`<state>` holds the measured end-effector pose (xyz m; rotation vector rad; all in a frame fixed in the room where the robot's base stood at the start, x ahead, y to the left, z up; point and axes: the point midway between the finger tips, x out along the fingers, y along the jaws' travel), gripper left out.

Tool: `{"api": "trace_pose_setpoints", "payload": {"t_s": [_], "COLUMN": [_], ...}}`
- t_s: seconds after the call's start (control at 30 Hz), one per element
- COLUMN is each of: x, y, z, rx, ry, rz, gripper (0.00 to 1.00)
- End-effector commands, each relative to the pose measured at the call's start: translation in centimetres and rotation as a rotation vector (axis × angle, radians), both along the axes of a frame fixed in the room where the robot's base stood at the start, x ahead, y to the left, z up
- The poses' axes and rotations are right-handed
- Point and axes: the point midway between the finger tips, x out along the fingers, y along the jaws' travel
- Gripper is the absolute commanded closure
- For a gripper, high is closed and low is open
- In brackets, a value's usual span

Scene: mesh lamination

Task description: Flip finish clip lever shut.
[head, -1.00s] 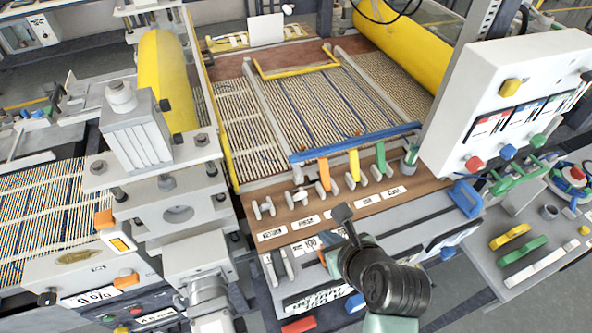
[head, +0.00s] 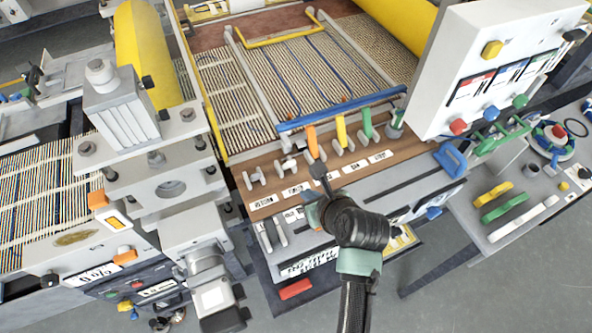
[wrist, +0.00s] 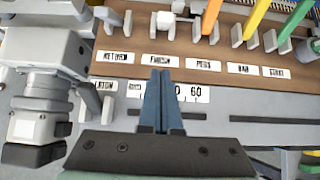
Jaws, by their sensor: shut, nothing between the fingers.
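The finish clip (head: 288,165) is a pair of pale posts with a small white piece between them on the brown board. It also shows in the wrist view (wrist: 165,22), above the label reading FINISH (wrist: 160,60). I cannot tell the lever's exact angle. My gripper (head: 319,168) has its dark fingers shut and empty, over the label row, right of and nearer than the finish clip. In the wrist view my fingertips (wrist: 160,74) lie just below the FINISH label, apart from the clip.
Orange (head: 312,141), yellow (head: 341,131) and green (head: 367,124) levers stand in clips to the right, near a blue bar (head: 345,109). An empty-looking clip (head: 254,180) stands to the left. A grey machine block (head: 160,190) is further left.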

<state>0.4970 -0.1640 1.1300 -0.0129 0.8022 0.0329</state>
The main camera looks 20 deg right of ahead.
Motion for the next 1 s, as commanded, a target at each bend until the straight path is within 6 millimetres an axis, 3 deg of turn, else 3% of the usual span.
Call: {"api": "trace_pose_setpoints", "payload": {"t_s": [0.3,0.6,1.0], "x": [3.4,6.3,6.7], "y": [0.2,0.2,0.2], "z": [-3.3,-1.4,-1.4], "rx": [0.003,0.001,-0.001], "ry": [-0.001,-0.002,0.000], "rz": [-0.001,-0.001,-0.001], "gripper": [1.00,1.00,1.00]}}
